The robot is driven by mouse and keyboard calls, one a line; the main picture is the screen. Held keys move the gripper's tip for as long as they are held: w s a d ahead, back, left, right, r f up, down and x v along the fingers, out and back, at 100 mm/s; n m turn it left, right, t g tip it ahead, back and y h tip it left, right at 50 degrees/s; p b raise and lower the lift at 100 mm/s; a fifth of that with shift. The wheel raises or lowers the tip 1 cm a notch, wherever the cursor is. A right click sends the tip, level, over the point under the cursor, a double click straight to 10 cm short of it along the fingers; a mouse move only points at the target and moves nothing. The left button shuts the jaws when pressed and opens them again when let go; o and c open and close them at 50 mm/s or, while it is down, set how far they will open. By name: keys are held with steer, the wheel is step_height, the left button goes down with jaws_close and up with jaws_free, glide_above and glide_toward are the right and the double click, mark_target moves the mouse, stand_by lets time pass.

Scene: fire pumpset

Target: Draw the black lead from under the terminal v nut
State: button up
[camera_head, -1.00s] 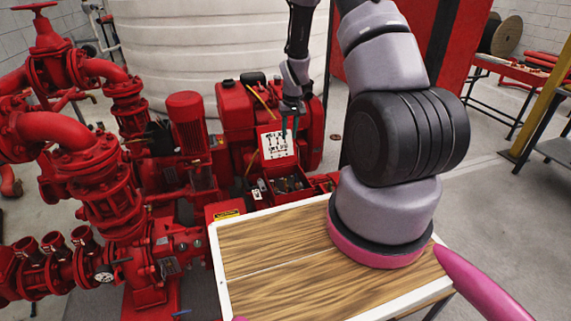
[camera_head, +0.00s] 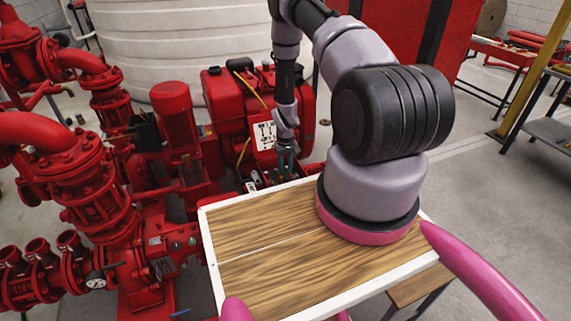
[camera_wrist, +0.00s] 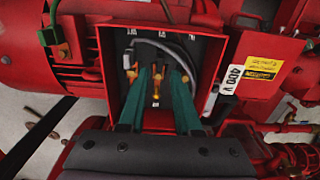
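The open red terminal box (camera_wrist: 110,70) sits below my gripper in the wrist view, with a grey panel and small letter labels along its top. Several brass terminals show in a row; the middle terminal (camera_wrist: 156,88) stands between my gripper's teal fingers. My gripper (camera_wrist: 158,76) is open, with a gap between the tips and nothing clearly held. A grey cable (camera_wrist: 178,56) curves behind the fingers. I cannot clearly pick out the black lead or the nut; the fingers hide part of the box. In the head view my gripper (camera_head: 287,165) points down into the box.
The box's walls stand close on both sides of the fingers. A red motor (camera_wrist: 75,45) lies left. In the head view, red pump pipework (camera_head: 75,180) fills the left, and a white tank (camera_head: 170,40) stands behind.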

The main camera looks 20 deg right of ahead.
mark_target(286, 178)
steer(key=shift+f, duration=1.95)
jaws_close()
